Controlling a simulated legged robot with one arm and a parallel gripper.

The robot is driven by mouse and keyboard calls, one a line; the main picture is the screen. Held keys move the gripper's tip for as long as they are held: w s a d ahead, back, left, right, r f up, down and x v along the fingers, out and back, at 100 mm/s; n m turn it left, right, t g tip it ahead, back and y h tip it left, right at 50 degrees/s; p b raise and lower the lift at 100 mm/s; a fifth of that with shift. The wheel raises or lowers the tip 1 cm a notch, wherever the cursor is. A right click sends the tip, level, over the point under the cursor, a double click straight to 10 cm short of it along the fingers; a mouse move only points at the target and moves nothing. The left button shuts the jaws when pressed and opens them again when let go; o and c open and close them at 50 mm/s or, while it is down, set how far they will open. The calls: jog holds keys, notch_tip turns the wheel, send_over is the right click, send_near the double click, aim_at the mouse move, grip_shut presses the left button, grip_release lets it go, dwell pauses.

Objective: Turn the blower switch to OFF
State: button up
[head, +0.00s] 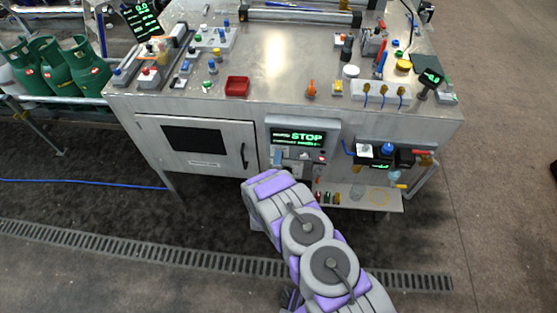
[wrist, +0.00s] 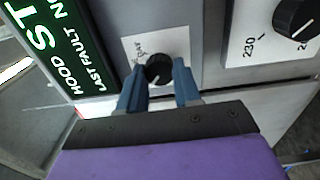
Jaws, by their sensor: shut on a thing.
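A small black round knob (wrist: 157,66) sits on a white label plate (wrist: 142,48) on the grey panel in the wrist view. The plate's lettering is too blurred to read surely, and I cannot tell the knob's setting. My gripper (wrist: 159,77) has its two blue fingers on either side of this knob and is shut on it. The knob cannot be made out there.
A second black dial (wrist: 297,17) on a white plate marked 230 is at the right in the wrist view. Green gas cylinders (head: 85,66) stand at the left.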

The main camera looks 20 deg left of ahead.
jog(key=shift+s+a+f, duration=0.15)
jog(key=shift+a, duration=0.1)
jog(key=o, duration=1.1)
jog(key=shift+a, duration=0.15)
jog(key=shift+c, duration=0.2)
jog(key=shift+d, duration=0.2)
jog(key=p+v, duration=0.4)
jog(key=v, duration=1.3)
